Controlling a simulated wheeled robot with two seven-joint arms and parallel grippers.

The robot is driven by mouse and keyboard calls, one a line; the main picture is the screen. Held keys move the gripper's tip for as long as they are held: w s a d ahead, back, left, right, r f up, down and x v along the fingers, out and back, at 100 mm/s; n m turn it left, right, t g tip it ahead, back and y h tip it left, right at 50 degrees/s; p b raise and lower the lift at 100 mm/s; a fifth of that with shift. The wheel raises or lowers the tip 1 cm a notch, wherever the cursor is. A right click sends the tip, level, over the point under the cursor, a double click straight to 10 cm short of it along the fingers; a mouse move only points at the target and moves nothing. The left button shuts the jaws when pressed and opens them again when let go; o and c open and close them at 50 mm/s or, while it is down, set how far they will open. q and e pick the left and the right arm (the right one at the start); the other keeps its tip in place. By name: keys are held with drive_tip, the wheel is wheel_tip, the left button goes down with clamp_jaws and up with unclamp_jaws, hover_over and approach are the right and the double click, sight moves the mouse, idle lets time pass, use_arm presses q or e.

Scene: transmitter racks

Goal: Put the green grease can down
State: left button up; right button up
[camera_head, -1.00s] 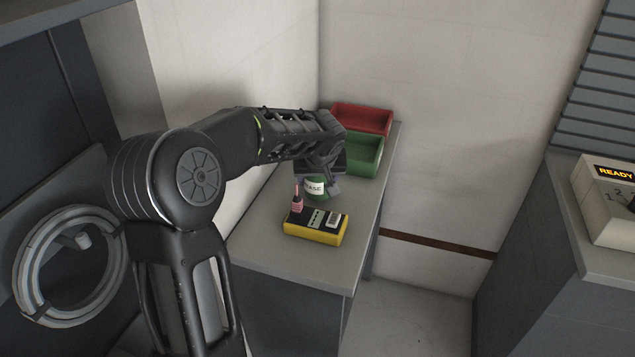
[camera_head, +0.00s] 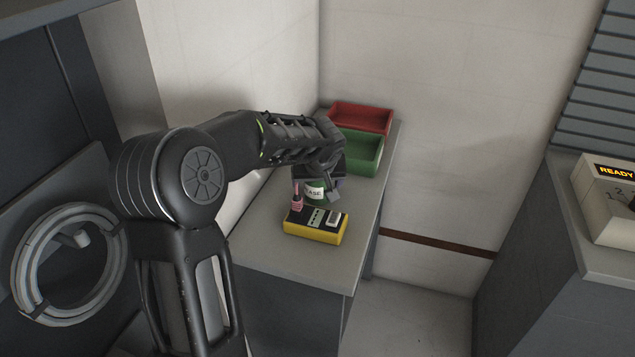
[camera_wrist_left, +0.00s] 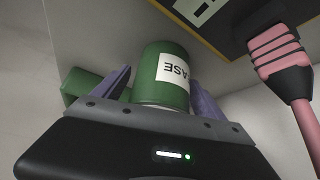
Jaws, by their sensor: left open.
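The green grease can (camera_head: 314,193), with a white label, stands on the grey bench (camera_head: 268,248), behind the yellow meter; my gripper partly hides it. It also shows in the left wrist view (camera_wrist_left: 158,90). My left gripper (camera_head: 318,198) is around the can, with its jaws open. In the left wrist view one purple finger of the left gripper (camera_wrist_left: 160,95) is on each side of the can. My right gripper is not in view.
A yellow meter (camera_head: 315,234) with a pink-handled probe (camera_head: 297,199) lies just in front of the can. A green bin (camera_head: 362,160) and a red bin (camera_head: 361,119) stand at the back of the bench. The bench's front left part is clear.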

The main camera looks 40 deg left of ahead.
use_arm(q)
drive_tip(key=shift+r+p, duration=0.2)
drive_tip(key=shift+p, duration=0.1)
drive_tip(key=shift+s+d+r, duration=0.1)
drive_tip(key=shift+d+r, duration=0.05)
drive_tip(key=shift+r, duration=0.1)
drive_tip(key=b+v, duration=0.1)
drive_tip(key=v, duration=1)
drive_tip(key=shift+r+b, duration=0.15)
drive_tip(key=shift+b, duration=0.2)
